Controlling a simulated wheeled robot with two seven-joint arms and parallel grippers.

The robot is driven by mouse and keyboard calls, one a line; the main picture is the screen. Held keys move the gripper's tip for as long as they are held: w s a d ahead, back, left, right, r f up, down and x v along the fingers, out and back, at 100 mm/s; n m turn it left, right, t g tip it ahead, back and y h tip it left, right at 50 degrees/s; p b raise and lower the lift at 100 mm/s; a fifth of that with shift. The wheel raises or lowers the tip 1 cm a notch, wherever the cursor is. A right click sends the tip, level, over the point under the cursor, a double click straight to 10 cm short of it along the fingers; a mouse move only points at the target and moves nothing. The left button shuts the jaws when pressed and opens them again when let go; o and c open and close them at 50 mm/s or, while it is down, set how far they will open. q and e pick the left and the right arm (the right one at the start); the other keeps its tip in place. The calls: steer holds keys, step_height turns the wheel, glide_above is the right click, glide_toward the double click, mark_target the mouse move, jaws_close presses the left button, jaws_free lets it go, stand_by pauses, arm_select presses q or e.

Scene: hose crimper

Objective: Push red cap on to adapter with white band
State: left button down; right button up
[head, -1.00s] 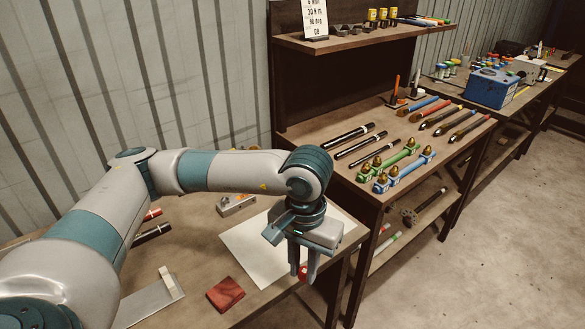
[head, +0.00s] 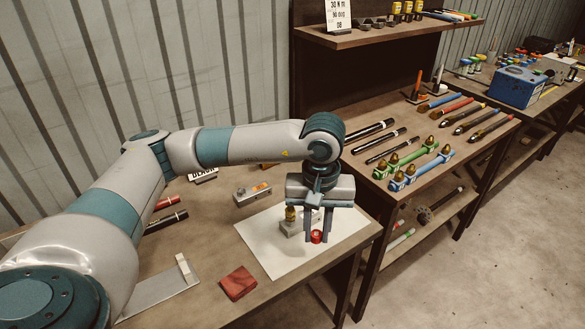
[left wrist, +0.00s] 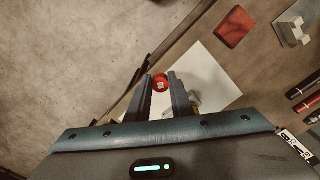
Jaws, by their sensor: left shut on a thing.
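My left gripper (head: 317,238) is shut on a small red cap (head: 316,236), which sits between its fingertips above the white sheet. The cap also shows at the fingertips in the left wrist view (left wrist: 160,82). A brass-coloured adapter (head: 290,213) stands upright in a grey block (head: 294,228) on the sheet, just left of the gripper in the head view. The fingers partly hide the block. I cannot make out a white band on this adapter. The cap looks apart from the adapter. My right gripper is not in view.
The white sheet (head: 275,258) lies near the bench edge. A red cloth-like square (head: 238,283), a grey metal plate (head: 160,294) and a metal block with an orange mark (head: 252,194) lie around it. Hoses and fittings cover the bench (head: 375,157) to the right.

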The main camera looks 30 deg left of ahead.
arm_select(q)
steer(key=w+a+r+n+p, duration=0.4)
steer(key=w+a+n, duration=0.4)
steer(key=a+n, duration=0.3)
steer(key=r+n, duration=0.1)
steer(key=n, duration=0.1)
steer(key=shift+w+a+n, duration=0.2)
steer(key=shift+a+n, duration=0.2)
steer(key=shift+f, duration=0.1)
steer(key=shift+f+b, duration=2.65)
steer(key=shift+f, duration=0.2)
steer(key=shift+b, duration=0.55)
